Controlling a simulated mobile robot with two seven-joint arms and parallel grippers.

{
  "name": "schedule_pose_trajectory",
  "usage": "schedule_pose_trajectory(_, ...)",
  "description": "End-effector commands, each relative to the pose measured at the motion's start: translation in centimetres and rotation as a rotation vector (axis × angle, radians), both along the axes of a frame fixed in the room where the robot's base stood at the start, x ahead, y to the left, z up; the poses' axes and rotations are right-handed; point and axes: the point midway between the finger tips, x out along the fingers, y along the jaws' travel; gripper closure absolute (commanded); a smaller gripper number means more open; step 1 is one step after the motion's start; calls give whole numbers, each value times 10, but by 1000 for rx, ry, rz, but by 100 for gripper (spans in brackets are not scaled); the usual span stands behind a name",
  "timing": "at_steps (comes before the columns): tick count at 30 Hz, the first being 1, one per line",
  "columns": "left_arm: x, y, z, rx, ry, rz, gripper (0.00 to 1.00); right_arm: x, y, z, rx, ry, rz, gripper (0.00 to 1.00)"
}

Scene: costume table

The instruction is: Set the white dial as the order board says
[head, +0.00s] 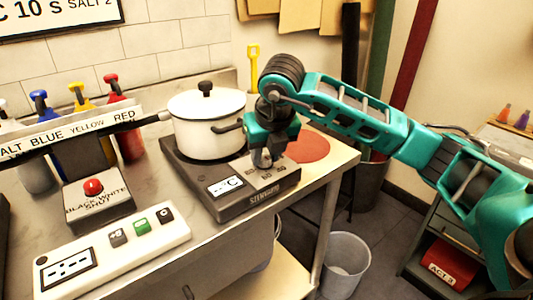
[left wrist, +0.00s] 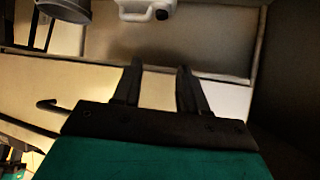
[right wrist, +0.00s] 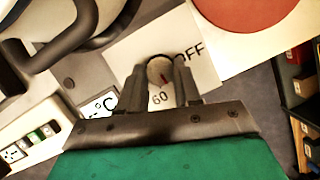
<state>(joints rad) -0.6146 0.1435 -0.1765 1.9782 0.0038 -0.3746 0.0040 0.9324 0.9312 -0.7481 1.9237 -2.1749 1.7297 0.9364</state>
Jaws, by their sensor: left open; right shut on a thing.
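The white dial (right wrist: 160,72) sits on the hot plate's pale panel between the fingers of my right gripper (right wrist: 160,85), which is shut on it. A red mark shows on the dial, with "60" below and "OFF" to the upper right. In the head view my right gripper (head: 265,158) hides most of the dial. The hot plate (head: 235,205) has a display reading "--°C". The order board (head: 60,12) is cut off at the top left; "C 10 S" and "SALT 2" show. My left gripper (left wrist: 155,85) is open and empty, away from the dial.
A white lidded pot (head: 207,130) stands on the hot plate, its handle near my right gripper. A red disc (head: 308,148) lies to the right. A white control strip (head: 115,250) and red-button box (head: 95,205) lie left. A bin (head: 345,262) stands on the floor.

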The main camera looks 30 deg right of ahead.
Motion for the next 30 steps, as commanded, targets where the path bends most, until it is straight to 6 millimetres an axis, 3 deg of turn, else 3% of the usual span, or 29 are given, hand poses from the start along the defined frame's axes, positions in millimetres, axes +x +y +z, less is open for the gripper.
schedule_pose_trajectory(15,-1,-1,-4,-1,5,-3,57,2,4,1,1,-1,-434,97)
schedule_pose_trajectory(30,0,-1,-3,-2,5,-4,57,3,4,0,1,0,-595,97)
